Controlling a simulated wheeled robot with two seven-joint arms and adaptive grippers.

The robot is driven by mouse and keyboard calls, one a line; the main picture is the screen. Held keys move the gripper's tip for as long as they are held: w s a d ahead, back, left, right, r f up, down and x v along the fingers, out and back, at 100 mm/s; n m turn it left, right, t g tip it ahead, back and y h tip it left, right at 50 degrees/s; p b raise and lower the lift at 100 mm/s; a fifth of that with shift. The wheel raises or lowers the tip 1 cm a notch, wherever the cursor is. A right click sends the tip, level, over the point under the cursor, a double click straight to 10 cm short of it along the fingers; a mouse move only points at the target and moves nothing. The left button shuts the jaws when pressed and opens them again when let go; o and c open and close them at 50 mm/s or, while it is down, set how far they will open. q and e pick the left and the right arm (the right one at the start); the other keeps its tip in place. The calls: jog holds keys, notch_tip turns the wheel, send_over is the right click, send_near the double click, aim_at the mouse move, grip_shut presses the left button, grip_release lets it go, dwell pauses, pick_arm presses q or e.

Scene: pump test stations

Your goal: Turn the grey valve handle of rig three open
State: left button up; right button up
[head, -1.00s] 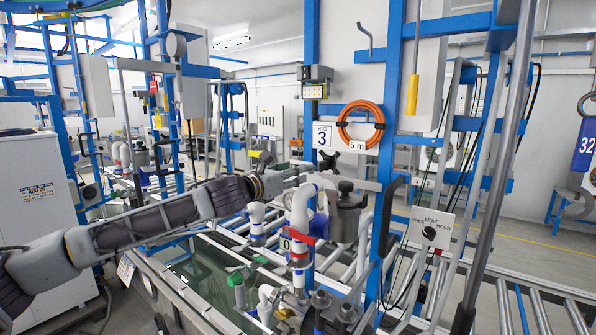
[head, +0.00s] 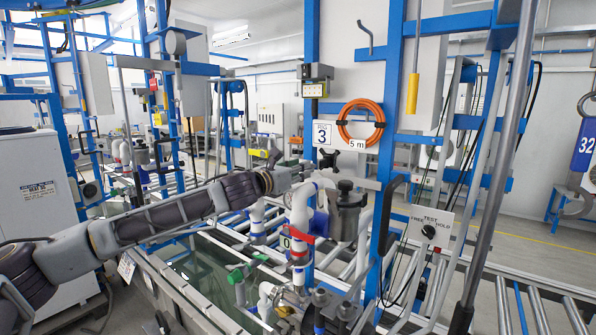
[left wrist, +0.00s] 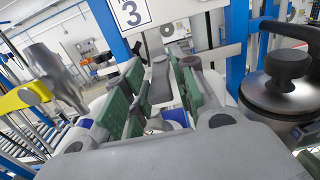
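My left gripper (head: 297,174) reaches from the left to the white pipework under the "RIG 3" sign (head: 323,133). In the left wrist view its green-padded fingers (left wrist: 160,92) are apart, one on each side of a grey bar-like piece, which looks like the grey valve handle (left wrist: 161,78). I cannot tell whether either pad touches it. In the head view the gripper and pipes hide most of the handle. My right gripper is not in view.
A metal pot with a dark knob (head: 347,212) stands just right of the gripper; it also fills the right of the left wrist view (left wrist: 285,92). A black star knob (head: 329,159) is close by. A "TEST/FREE/HOLD" switch panel (head: 430,228) is further right.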

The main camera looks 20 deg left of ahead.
pick_arm(q)
grip_shut()
